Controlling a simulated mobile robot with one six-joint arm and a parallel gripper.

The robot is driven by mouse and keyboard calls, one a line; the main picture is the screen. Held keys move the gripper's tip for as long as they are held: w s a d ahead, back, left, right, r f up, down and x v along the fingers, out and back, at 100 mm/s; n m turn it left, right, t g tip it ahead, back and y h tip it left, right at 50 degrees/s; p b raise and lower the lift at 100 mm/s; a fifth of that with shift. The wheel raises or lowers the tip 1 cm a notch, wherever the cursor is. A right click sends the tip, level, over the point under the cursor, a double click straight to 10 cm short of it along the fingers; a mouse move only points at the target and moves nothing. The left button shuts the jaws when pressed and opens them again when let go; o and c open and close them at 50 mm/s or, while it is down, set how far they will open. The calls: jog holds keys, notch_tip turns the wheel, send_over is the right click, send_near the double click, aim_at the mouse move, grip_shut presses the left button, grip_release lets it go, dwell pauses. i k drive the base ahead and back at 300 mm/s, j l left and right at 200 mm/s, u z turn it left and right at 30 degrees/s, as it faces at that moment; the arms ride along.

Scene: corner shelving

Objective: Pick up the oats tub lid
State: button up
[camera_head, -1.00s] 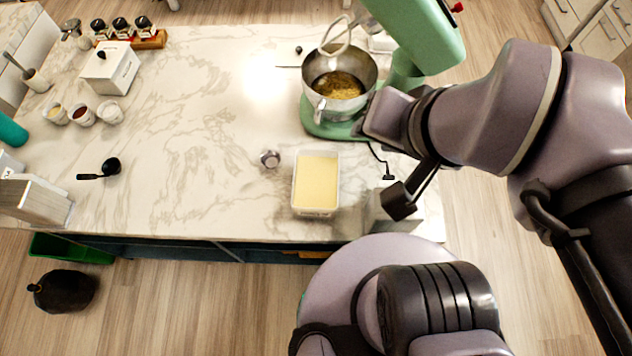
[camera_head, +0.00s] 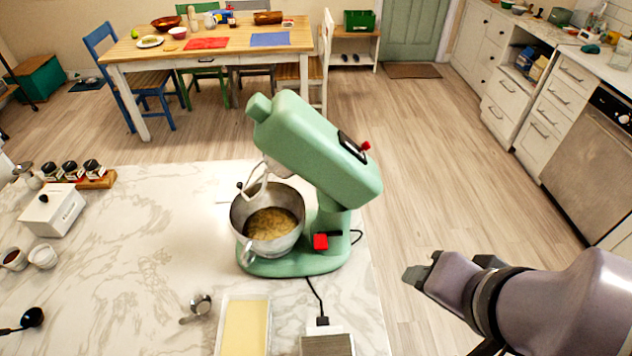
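I cannot make out an oats tub lid for certain in this view. A clear rectangular tub (camera_head: 246,328) with pale yellow contents stands near the bottom of the picture on the marble counter; I cannot tell whether it is the oats tub. My gripper (camera_head: 412,277) is at the lower right, beyond the counter's right edge and above the floor. It is seen from the side, touches nothing visible, and I cannot tell whether its fingers are apart.
A green stand mixer (camera_head: 318,160) with its head tilted up and a steel bowl (camera_head: 287,229) stands on the counter (camera_head: 150,265). A metal measuring cup (camera_head: 200,304) and a grey-topped block (camera_head: 328,346) flank the tub. Open floor (camera_head: 440,180) lies right of the counter.

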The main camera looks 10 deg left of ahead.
aim_at(228, 188)
jog(key=i+l+z, duration=0.45)
jog(key=l, duration=0.25)
jog(key=i+j+u, duration=0.15)
jog(key=i+u, duration=0.3)
jog(key=i+j+u, duration=0.1)
jog(key=u, duration=0.35)
jog(key=i+l+u, duration=0.15)
jog(key=i+u, duration=0.3)
jog(key=i+l+u, duration=0.15)
jog(key=i+u, duration=0.3)
jog(key=i+l+u, duration=0.15)
jog(key=l+u, duration=0.15)
jog(key=u, duration=0.15)
jog(key=i+l+u, duration=0.25)
jog(key=l+u, duration=0.2)
jog(key=i+l+u, duration=0.15)
jog(key=l+u, duration=0.25)
